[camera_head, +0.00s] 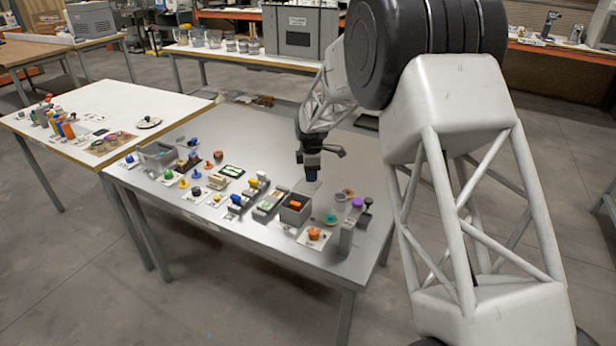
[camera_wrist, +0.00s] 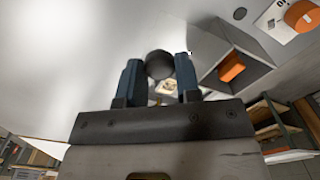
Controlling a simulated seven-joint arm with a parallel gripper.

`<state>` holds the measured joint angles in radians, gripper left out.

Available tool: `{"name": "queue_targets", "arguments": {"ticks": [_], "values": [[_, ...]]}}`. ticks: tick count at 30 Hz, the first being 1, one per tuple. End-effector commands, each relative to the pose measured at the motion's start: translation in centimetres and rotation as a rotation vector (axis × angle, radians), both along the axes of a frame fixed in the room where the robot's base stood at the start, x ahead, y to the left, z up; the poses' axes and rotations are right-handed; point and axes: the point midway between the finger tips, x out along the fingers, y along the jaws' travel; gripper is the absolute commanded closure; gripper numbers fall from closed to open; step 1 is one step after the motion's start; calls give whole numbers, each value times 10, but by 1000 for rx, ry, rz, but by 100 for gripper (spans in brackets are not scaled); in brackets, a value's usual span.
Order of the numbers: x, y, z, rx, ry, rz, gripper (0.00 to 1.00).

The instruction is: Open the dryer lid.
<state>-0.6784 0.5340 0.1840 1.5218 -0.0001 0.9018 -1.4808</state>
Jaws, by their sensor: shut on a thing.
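My gripper (camera_head: 311,174) is above the right part of the metal table, just behind an open grey box (camera_head: 283,214). In the wrist view its two blue fingers (camera_wrist: 159,72) are closed around a dark round knob (camera_wrist: 159,62). The lid under the knob cannot be made out, and I cannot tell whether the knob belongs to the dryer lid. The grey box, at the right in the wrist view (camera_wrist: 245,45), is open at the top, with an orange block (camera_wrist: 231,67) inside. The knob is hidden in the head view.
An orange knob on a white plate (camera_head: 314,236), a teal disc (camera_head: 330,219) and a grey post with a purple top (camera_head: 356,203) stand near the box. Several small coloured parts cover the table to the left. The table's back (camera_head: 255,125) is mostly clear.

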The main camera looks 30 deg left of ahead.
Motion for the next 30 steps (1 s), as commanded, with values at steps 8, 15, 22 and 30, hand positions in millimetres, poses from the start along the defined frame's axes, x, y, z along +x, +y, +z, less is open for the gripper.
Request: {"name": "queue_targets", "arguments": {"ticks": [8, 15, 22, 30], "values": [[0, 0, 0, 0, 0, 0, 44], [0, 0, 0, 0, 0, 0, 43], [0, 0, 7, 1, -1, 0, 43], [0, 0, 36, 1, -2, 0, 43]]}}
